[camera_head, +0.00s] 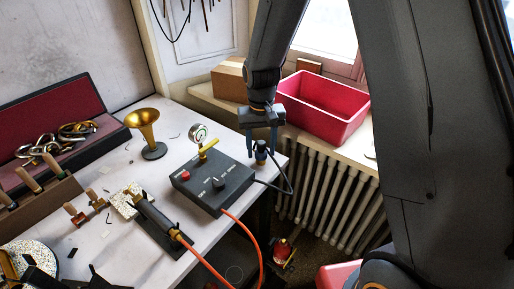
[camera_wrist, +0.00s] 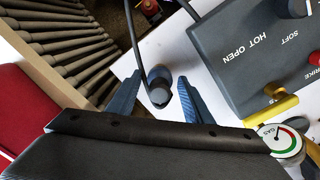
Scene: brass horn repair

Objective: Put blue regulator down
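The blue regulator (camera_head: 261,152) is a small dark-blue upright piece with a black hose. It is at the back right corner of the white table, beside the grey control box (camera_head: 212,183). My gripper (camera_head: 262,146) points down over it with one finger on each side. In the wrist view the regulator (camera_wrist: 159,86) is between the two blue fingers of my gripper (camera_wrist: 160,80), with a visible gap on both sides, so the gripper is open. The regulator's underside is hidden, but it appears to stand on the table.
A pressure gauge (camera_head: 198,132) and yellow lever sit on the control box. A brass horn bell (camera_head: 145,125) stands to the left. The table edge is close, with a radiator (camera_head: 325,190) beyond and a red bin (camera_head: 322,105) on the sill. An orange hose crosses the front.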

